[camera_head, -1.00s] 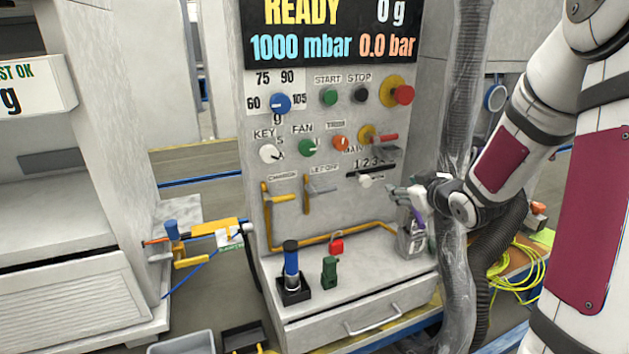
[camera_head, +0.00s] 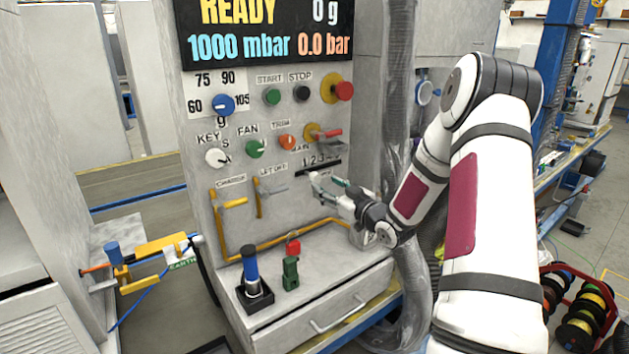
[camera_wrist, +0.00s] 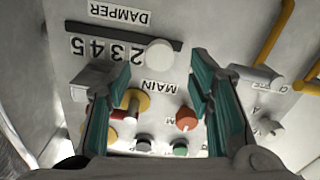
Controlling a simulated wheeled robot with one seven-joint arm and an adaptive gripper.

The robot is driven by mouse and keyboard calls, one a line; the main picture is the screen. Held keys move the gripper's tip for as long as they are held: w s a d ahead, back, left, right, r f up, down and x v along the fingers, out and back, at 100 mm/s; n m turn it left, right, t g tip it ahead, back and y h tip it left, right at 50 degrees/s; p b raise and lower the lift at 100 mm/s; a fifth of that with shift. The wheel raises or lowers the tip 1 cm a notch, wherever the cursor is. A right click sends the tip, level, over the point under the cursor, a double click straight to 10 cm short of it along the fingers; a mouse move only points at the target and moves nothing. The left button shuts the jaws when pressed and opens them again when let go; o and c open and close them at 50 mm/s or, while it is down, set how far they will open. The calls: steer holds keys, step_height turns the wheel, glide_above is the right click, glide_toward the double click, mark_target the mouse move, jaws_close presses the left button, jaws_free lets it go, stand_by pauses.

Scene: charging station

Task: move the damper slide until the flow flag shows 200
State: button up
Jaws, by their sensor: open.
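The damper slide's round white knob (camera_wrist: 160,54) sits on a dark slot (camera_wrist: 110,33) in the wrist view, which shows the panel upside down. The digits 2 to 5 are readable beside the slot, and the knob is at the low-number end, next to the 2. My gripper (camera_wrist: 150,76) is open, its teal-sided fingers on either side of the knob in the picture; contact cannot be told. In the head view my gripper (camera_head: 322,188) is close to the panel, just below the slot (camera_head: 318,167). I cannot make out a flow flag.
The display (camera_head: 265,30) reads READY, 0 g, 1000 mbar and 0.0 bar. Several knobs and buttons, a red-handled valve (camera_head: 325,133) and yellow levers (camera_head: 230,203) crowd the panel. A grey hose (camera_head: 405,120) hangs right of it.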

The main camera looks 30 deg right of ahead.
mark_target(318, 180)
steer(key=w, duration=0.6)
steer(key=shift+w+a, duration=0.1)
steer(key=shift+w, duration=0.2)
jaws_close()
